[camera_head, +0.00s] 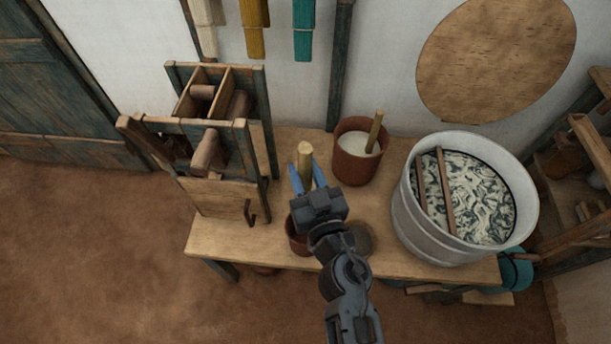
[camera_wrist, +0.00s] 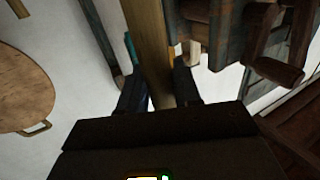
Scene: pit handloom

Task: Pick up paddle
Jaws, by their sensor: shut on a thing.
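A pale wooden stick, which I take as the paddle (camera_head: 305,156), stands nearly upright between the blue fingers of my gripper (camera_head: 307,180). My gripper is shut on it, above the wooden table. The paddle's top end shows in the head view; its lower part is hidden by my gripper and wrist. In the wrist view the paddle (camera_wrist: 148,40) runs up the middle of the picture between the two dark fingers (camera_wrist: 160,88).
A brown pot (camera_head: 352,172) with pale contents and another wooden stick (camera_head: 375,132) stands behind right. A large metal tub (camera_head: 412,222) is at right, a wooden frame device (camera_head: 223,196) at left. A small brown pot (camera_head: 298,240) is partly hidden below my gripper.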

